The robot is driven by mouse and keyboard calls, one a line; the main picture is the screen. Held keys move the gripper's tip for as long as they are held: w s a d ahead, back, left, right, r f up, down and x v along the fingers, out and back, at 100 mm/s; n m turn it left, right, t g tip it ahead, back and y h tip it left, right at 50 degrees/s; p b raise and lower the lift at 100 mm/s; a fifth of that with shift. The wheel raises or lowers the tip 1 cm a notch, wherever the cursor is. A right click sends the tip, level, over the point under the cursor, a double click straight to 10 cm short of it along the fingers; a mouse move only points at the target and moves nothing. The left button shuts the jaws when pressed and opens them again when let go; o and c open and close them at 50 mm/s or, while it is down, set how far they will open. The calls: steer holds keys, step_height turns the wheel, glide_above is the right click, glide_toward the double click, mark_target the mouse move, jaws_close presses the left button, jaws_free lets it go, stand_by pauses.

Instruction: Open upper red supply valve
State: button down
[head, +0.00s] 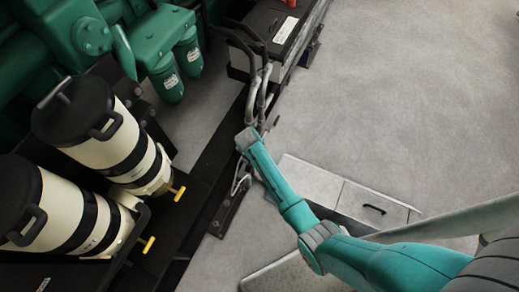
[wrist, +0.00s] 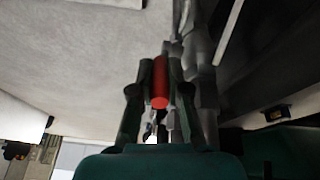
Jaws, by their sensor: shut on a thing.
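In the wrist view a red handle (wrist: 160,82), taken to be that of the upper red supply valve, sits between the fingers of my gripper (wrist: 158,90). The fingers are closed on its two sides. The handle lies roughly along the line of the fingers, with its round end toward the camera. The valve body is not clear behind the dark fingers. In the head view my teal arm reaches to the grey hoses, and my gripper is hidden beyond the arm's end.
Grey hoses (head: 263,85) rise close beside my arm's end. A black battery box (head: 268,32) with a red cap stands behind. Cream canisters (head: 105,140) with yellow handles and green engine parts (head: 85,35) fill the left. Open grey floor (head: 420,90) lies to the right.

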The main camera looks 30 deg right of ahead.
steer(key=shift+w+d, duration=0.15)
stand_by(0.4)
steer(key=c, duration=1.1)
jaws_free()
steer(key=shift+c, duration=0.2)
